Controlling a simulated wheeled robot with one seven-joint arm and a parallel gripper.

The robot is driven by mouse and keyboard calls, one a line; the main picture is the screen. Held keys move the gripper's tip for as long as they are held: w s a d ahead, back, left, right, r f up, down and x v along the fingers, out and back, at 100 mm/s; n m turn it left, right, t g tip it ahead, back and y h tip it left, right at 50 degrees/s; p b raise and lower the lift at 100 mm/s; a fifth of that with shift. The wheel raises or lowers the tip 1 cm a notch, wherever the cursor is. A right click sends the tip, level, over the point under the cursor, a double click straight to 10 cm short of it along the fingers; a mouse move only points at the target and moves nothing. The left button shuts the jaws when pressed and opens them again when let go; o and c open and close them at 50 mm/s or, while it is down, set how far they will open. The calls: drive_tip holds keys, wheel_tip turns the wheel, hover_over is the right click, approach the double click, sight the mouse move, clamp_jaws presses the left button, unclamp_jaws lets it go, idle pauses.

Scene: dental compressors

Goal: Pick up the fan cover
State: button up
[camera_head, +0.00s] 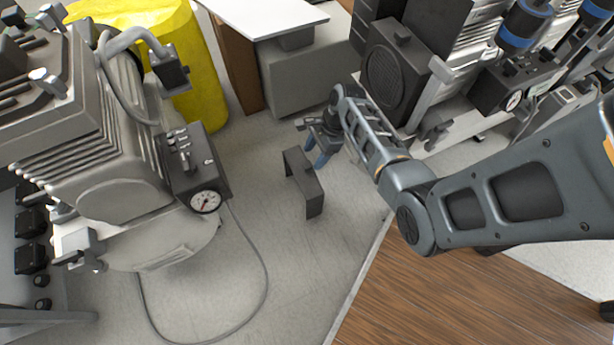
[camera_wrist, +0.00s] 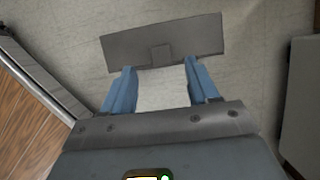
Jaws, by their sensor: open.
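A dark grey, bracket-shaped piece (camera_head: 304,181), which appears to be the fan cover, stands on the pale floor in the head view. In the wrist view its flat grey face (camera_wrist: 190,38) spans the top middle, with a small square tab at its lower edge. My gripper (camera_head: 316,160) has blue fingers and is just up and right of the cover in the head view. In the wrist view my gripper (camera_wrist: 160,66) is open and empty, with both fingertips at the cover's near edge. I cannot tell whether they touch it.
A compressor with a gauge (camera_head: 110,180) stands at left, its hose looping over the floor. Another compressor with a round dark grille (camera_head: 386,78) stands at upper right. A yellow bin (camera_head: 200,80) and white-topped table (camera_head: 262,18) are behind. Open floor surrounds the cover.

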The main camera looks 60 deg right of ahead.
sight(308, 165)
drive_tip(key=b+x, duration=0.2)
drive_tip(key=x, duration=0.2)
drive_tip(key=shift+w+a+f+b, duration=0.15)
drive_tip(key=shift+w+f+b, duration=0.05)
drive_tip(key=shift+f+b, duration=0.15)
drive_tip(key=shift+r, duration=0.1)
clamp_jaws()
idle(0.4)
